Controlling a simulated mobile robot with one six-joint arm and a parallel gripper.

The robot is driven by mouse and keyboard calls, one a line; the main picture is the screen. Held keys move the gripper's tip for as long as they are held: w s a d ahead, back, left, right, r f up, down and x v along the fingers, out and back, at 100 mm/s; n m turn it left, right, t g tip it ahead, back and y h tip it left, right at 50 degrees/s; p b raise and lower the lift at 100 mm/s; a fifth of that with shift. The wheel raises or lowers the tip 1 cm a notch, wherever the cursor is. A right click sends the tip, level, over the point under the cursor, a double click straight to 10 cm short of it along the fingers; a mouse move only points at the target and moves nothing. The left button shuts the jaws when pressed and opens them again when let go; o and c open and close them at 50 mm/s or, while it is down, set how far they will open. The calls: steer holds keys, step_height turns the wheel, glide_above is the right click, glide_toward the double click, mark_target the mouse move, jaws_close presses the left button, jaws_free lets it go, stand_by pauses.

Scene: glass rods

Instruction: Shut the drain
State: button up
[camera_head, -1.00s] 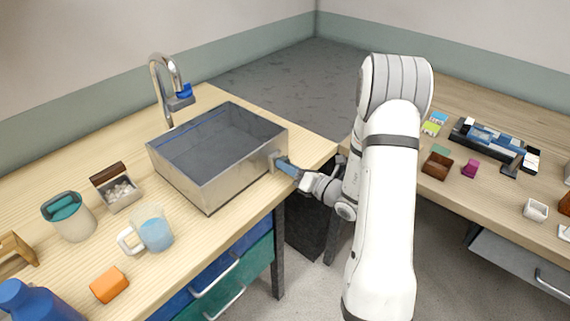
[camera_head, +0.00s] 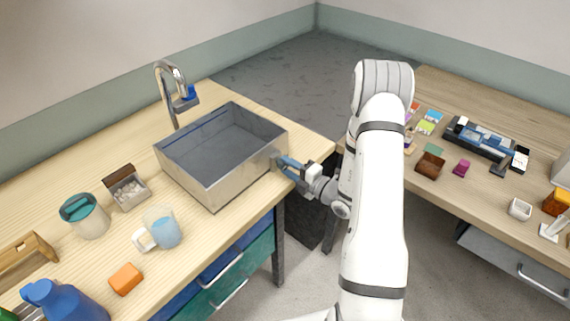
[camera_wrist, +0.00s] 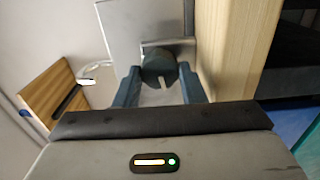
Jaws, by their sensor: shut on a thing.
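The metal sink basin (camera_head: 225,185) sits on the wooden counter below a curved faucet (camera_head: 168,80). On its right side wall is the drain's knob, a dark round knob (camera_wrist: 158,66) with a pale pointer mark, joined to a metal pipe in the wrist view. My gripper (camera_wrist: 160,80) has one dark blue finger on each side of the knob and is shut on it. In the head view my gripper (camera_head: 281,161) reaches the sink's wall from the right, and its fingers hide the knob there. The inside of the basin looks empty; its drain hole cannot be made out.
A glass mug with blue liquid (camera_head: 163,228), a teal-topped cup (camera_head: 84,217), a small box (camera_head: 128,190), an orange block (camera_head: 125,279) and a blue bottle (camera_head: 62,302) stand on the counter. The right table (camera_head: 440,205) holds several small things. The counter's edge lies close beside my gripper.

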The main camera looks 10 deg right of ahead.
steer(key=shift+d+f+m+p, duration=0.15)
steer(key=shift+m+p, duration=0.35)
steer(key=shift+m, duration=0.6)
steer(key=shift+s, duration=0.1)
steer(key=o, duration=1)
